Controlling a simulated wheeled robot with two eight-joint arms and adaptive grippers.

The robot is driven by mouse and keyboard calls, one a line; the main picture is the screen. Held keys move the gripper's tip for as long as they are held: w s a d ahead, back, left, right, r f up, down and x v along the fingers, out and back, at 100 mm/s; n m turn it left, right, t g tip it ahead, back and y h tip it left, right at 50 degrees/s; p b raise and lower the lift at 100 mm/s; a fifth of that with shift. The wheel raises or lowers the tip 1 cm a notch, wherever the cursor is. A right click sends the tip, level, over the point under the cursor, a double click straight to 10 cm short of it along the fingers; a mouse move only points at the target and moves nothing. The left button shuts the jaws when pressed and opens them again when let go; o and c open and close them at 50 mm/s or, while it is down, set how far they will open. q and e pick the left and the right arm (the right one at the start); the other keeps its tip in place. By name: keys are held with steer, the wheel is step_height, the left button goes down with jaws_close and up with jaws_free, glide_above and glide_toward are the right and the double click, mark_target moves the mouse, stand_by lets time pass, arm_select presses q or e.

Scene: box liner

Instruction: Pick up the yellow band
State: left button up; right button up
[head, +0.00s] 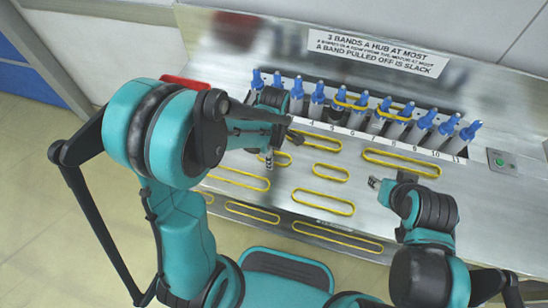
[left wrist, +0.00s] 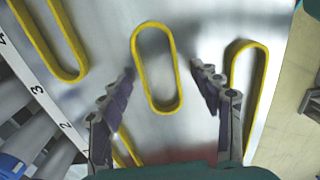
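Several yellow bands lie flat on the metal bench, and the task's wording does not single one out. In the left wrist view one small yellow band (left wrist: 177,68) lies between and beyond the fingertips of my left gripper (left wrist: 165,82). The fingers are spread wide on either side, with nothing held. In the head view my left gripper (head: 282,148) is over the left part of the bench, partly hidden by its own arm. My right gripper (head: 375,183) is over the right part of the bench near a long band (head: 402,173). Its finger opening is too small to tell.
A row of blue-topped hubs (head: 317,98) stands along the back behind a numbered strip. Two bands are around hubs there. Other bands (head: 322,206) lie across the bench and lower ledge. A sign (head: 365,50) is behind; a green button (head: 499,161) is at right.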

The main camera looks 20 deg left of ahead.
arm_select(q)
steer(key=c, duration=0.9)
steer(key=shift+r, duration=0.45)
steer(key=r+p, duration=0.1)
steer(key=r, duration=0.1)
steer(key=r+p, duration=0.1)
steer(key=r, duration=0.1)
steer(key=shift+d+p, duration=0.25)
steer(key=shift+p, duration=0.1)
steer(key=s+d+r+p, duration=0.1)
steer(key=d+r, duration=0.1)
steer(key=d, duration=0.1)
steer(key=s+d+r+p, duration=0.1)
steer(key=d+r, duration=0.1)
steer(key=d, duration=0.2)
steer(key=s+d+r+p, duration=0.1)
steer(key=d+r, duration=0.1)
steer(key=d, duration=0.1)
steer(key=shift+s+d, duration=0.2)
steer(key=shift+d, duration=0.15)
